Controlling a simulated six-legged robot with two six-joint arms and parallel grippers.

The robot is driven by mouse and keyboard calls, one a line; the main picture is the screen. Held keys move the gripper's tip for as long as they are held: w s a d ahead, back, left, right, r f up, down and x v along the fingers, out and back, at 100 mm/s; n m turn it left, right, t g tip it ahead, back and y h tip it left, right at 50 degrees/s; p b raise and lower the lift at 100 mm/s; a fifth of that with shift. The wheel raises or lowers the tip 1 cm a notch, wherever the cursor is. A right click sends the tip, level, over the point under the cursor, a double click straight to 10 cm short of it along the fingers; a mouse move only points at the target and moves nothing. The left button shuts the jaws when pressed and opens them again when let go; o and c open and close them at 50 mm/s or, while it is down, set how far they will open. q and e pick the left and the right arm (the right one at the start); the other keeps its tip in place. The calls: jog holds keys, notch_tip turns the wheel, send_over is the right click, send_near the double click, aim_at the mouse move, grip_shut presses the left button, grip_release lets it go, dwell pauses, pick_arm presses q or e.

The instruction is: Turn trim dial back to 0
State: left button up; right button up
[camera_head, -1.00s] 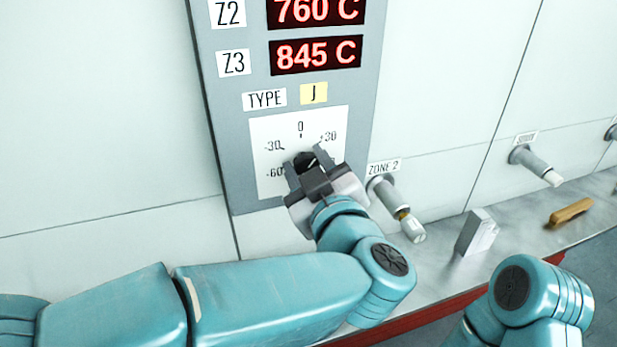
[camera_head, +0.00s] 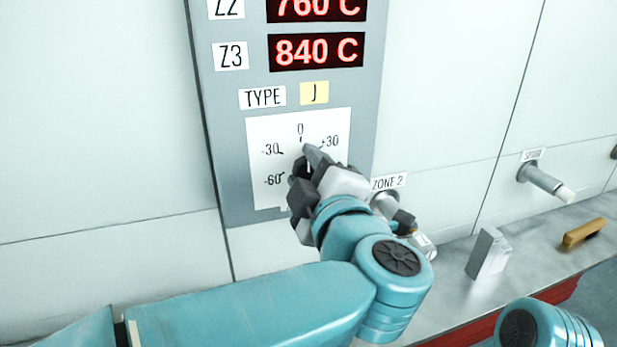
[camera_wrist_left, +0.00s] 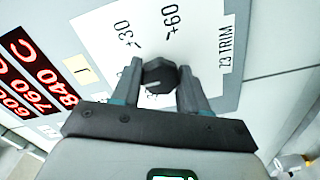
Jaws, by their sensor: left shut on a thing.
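The trim dial is a dark faceted knob (camera_wrist_left: 160,74) in the left wrist view. It sits on a white scale plate (camera_head: 265,133) marked -60, -30, 0 and +30 in the head view; +60 and "Z3 TRIM" show in the left wrist view. My left gripper (camera_head: 304,160) is shut on the dial, one finger on each side (camera_wrist_left: 160,82). In the head view the fingers and wrist hide most of the dial and the lower right scale. A pale mark shows on the knob, but its exact reading is unclear. My right gripper is out of view.
The Z3 display (camera_head: 316,50) reads 840 C, above a yellow "J" label (camera_head: 314,93). A "ZONE 2" fitting (camera_head: 385,204) projects close right of my left wrist. A grey block (camera_head: 488,253) and a tan bar (camera_head: 584,233) lie on the ledge.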

pick_arm(q)
jog(key=shift+r, duration=0.25)
jog(key=o, duration=1.1)
jog(key=shift+w, duration=0.1)
jog(key=shift+c, duration=0.2)
jog(key=shift+a+f, duration=0.1)
jog(key=shift+f, duration=0.05)
jog(key=shift+f, duration=0.1)
